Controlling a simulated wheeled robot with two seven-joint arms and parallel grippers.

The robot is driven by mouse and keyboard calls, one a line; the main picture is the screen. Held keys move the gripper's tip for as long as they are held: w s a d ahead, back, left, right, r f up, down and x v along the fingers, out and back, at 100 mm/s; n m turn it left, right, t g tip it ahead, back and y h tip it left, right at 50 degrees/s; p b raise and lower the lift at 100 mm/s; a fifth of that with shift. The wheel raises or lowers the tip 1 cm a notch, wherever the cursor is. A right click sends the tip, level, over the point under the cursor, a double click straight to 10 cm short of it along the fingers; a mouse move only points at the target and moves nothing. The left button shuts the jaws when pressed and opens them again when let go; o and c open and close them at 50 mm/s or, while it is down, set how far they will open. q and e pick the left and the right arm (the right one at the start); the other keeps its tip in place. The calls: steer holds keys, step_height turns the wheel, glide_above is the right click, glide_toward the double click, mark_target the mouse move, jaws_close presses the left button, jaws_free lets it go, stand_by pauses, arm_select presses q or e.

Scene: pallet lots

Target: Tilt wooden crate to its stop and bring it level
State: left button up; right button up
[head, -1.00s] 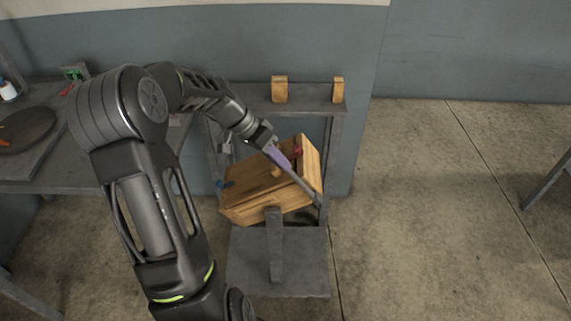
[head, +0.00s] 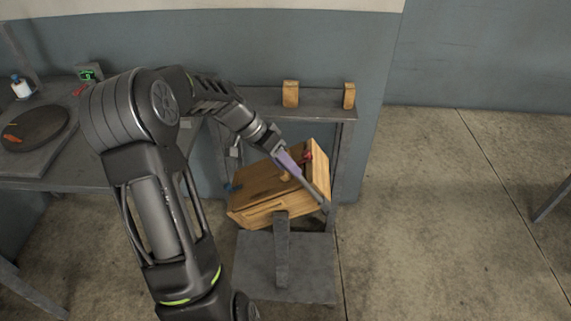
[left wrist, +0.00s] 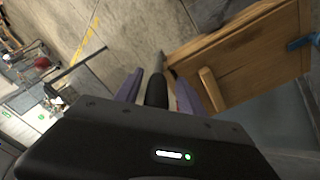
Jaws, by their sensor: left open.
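The wooden crate (head: 265,192) sits tilted on a grey stand (head: 285,270), its right side higher than its left. It carries a blue piece at its left and a red piece at its upper right. My left gripper (head: 305,182) reaches over the crate's right part from the upper left. In the left wrist view the fingers (left wrist: 152,88) are apart, with a dark grey bar between them, and the crate (left wrist: 250,60) lies just to their right. Whether the fingers touch the bar or crate I cannot tell. My right gripper is not in view.
Two small wooden blocks (head: 291,93) (head: 349,95) stand on the grey shelf (head: 318,104) behind the crate. A grey table at left holds a dark round disc (head: 36,127) and a white bottle (head: 21,88). The floor to the right is mostly clear.

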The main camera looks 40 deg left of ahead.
arm_select(q)
steer(key=b+v, duration=0.1)
steer(key=v, duration=0.6)
steer(key=shift+s+r, duration=0.2)
steer(key=shift+r, duration=0.15)
steer(key=shift+a, duration=0.15)
stand_by(1.7)
